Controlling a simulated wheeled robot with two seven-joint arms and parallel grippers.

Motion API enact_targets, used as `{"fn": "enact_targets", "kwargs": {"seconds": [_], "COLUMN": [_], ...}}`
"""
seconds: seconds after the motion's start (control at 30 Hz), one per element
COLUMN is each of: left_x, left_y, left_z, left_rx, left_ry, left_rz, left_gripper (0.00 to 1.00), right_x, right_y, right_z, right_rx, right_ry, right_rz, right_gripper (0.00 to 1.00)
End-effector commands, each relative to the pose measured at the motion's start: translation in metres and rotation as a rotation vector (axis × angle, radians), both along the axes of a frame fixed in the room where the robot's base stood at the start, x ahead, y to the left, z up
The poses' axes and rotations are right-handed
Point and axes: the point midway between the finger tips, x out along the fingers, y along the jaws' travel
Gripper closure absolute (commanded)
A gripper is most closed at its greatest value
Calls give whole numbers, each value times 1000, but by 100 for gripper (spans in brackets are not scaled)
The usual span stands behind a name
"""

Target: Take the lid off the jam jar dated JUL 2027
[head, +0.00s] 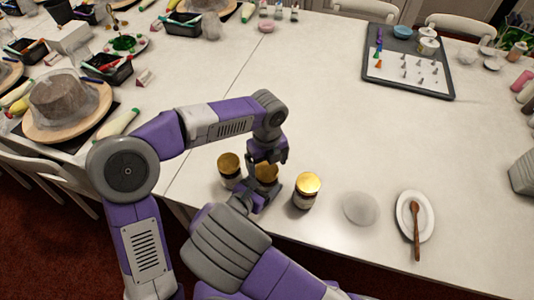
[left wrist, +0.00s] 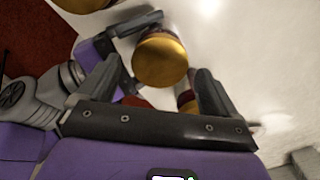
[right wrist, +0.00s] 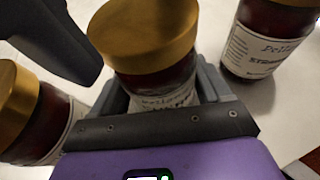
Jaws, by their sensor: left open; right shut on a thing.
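Three jam jars with gold lids stand in a row near the table's front edge: a left jar (head: 229,172), a middle jar (head: 266,172) and a right jar (head: 306,192). My right gripper (right wrist: 165,95) is shut on the body of the middle jar, whose gold lid (right wrist: 143,32) is on. My left gripper (head: 268,156) is open just above that lid. In the left wrist view the lid (left wrist: 160,60) shows between its fingers, apparently not gripped. The left jar (right wrist: 30,120) and right jar (right wrist: 268,45) flank it in the right wrist view. No date is readable.
A translucent disc (head: 361,208) and a white plate (head: 403,222) with a wooden spoon (head: 416,230) lie to the right. A dark-rimmed tray (head: 437,91) of small nozzles is farther back. A cake turntable (head: 40,129) stands at left. The table's middle is clear.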

Motion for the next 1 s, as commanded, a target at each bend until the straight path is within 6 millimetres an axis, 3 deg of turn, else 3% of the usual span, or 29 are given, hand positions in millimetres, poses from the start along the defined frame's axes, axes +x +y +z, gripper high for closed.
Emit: {"fn": "enact_targets", "kwargs": {"seconds": [0.2, 0.47, 0.87, 1.0], "left_x": [0, 0, 0, 0], "left_y": [0, 0, 0, 0], "left_z": [-17, -19, -18, -18], "left_rx": [0, 0, -1, 0], "left_ry": [0, 0, 0, -1], "left_rz": [1, 2, 2, 43], "left_gripper": [7, 7, 65, 65], "right_x": [0, 0, 0, 0], "right_y": [0, 0, 0, 0], "right_z": [0, 0, 0, 0], "right_rx": [0, 0, 0, 0], "right_ry": [0, 0, 0, 0], "right_rz": [1, 1, 1, 1], "right_gripper": [100, 100, 100, 100]}}
